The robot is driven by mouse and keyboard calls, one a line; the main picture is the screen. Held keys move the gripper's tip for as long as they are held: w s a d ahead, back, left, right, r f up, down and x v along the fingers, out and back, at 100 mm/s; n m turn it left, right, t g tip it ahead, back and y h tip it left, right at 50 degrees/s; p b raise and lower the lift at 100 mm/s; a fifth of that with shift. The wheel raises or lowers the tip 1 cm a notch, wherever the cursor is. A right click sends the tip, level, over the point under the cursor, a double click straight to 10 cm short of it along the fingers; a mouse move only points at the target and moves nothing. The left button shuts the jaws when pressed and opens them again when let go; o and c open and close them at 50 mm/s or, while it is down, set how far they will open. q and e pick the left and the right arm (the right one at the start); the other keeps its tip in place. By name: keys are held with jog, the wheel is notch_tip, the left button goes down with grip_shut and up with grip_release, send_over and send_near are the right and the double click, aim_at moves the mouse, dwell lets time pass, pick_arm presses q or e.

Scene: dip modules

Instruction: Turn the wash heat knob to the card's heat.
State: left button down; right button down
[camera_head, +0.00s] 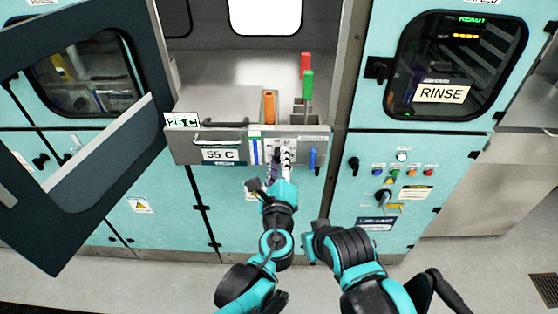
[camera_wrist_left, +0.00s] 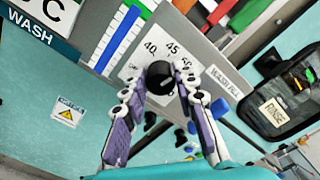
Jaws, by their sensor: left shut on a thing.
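The wash heat knob is a black round knob (camera_wrist_left: 160,77) on a white dial plate marked 40, 45 and a partly hidden number. My left gripper (camera_head: 281,160) is at the wash panel, and in the left wrist view its fingers (camera_wrist_left: 163,84) are shut on the knob from both sides. The knob's pointer is hidden, so its setting cannot be read. A white card reading 55 C (camera_head: 221,155) sits above the WASH label, left of the knob. My right gripper's fingers do not show.
An orange tube (camera_head: 268,106), a red handle (camera_head: 305,65) and a green handle (camera_head: 308,84) stand behind the panel. A blue lever (camera_head: 312,158) is right of the knob. An open dark-framed door (camera_head: 100,170) fills the left. The RINSE unit (camera_head: 440,93) is at right.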

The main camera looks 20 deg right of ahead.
pick_arm(q)
jog(key=m, duration=0.6)
jog(key=shift+r+m, duration=0.1)
jog(key=shift+m, duration=0.2)
jog(key=m, duration=0.5)
jog(key=shift+d+m, duration=0.15)
jog(key=shift+m, duration=0.15)
jog(key=c, duration=1.2)
grip_release()
jog(key=v, duration=1.2)
